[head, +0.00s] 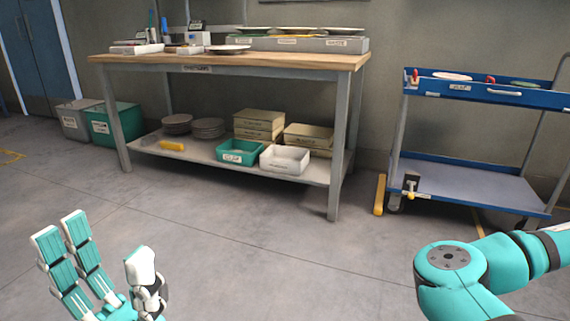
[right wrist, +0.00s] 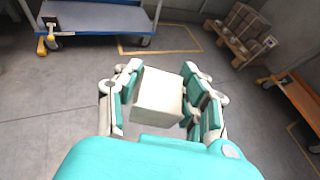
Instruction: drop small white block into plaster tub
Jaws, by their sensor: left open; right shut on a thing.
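The small white block (right wrist: 157,97) is held between the fingers of my right gripper (right wrist: 160,72) in the right wrist view, above the floor. The right gripper is out of the head view; only part of that arm shows there at the lower right. My left gripper (head: 103,246) is open and empty at the lower left of the head view, over bare floor. A white tub (head: 285,160) and a teal tub (head: 239,152) stand on the workbench's lower shelf, well away from the left gripper. Their labels are too small to read, so I cannot tell which holds plaster.
The workbench (head: 230,61) carries plates and trays; its lower shelf also holds boxes and stacked plates. A grey bin (head: 75,122) and a green bin (head: 112,126) stand left. A blue cart (head: 470,180) stands right. The floor in front is clear.

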